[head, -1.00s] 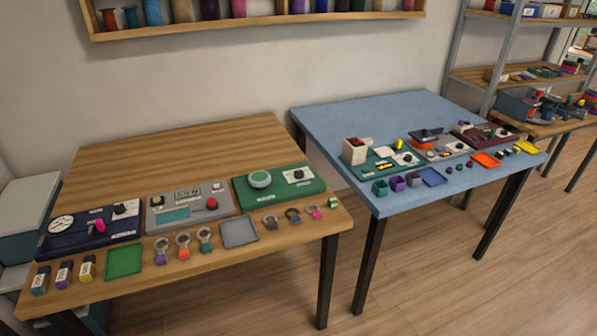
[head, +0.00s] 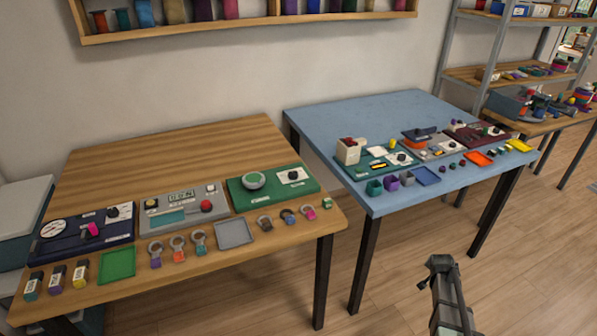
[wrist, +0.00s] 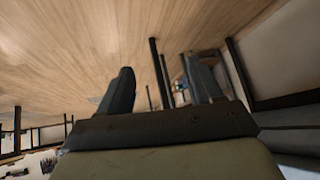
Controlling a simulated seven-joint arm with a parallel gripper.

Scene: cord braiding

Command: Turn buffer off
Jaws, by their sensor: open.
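A green machine (head: 272,187) with a round pale-green disc (head: 253,180) and a black knob (head: 293,175) on a white panel sits at the right of the wooden table. Beside it are a grey machine (head: 178,205) with a display and red button, and a dark blue machine (head: 86,232) with a dial, pink lever and black knob. Labels are too small to read, so I cannot tell which one is the buffer. My gripper (head: 440,262) is over the floor, right of the wooden table, apart from everything. In the wrist view its fingers (wrist: 160,85) are spread and empty.
The wooden table (head: 175,150) holds trays, rings and small bottles along its front. The blue table (head: 355,115) behind right bears more machines, cups and trays. A shelf rack (head: 450,75) stands far right. The floor (head: 400,290) around my gripper is clear.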

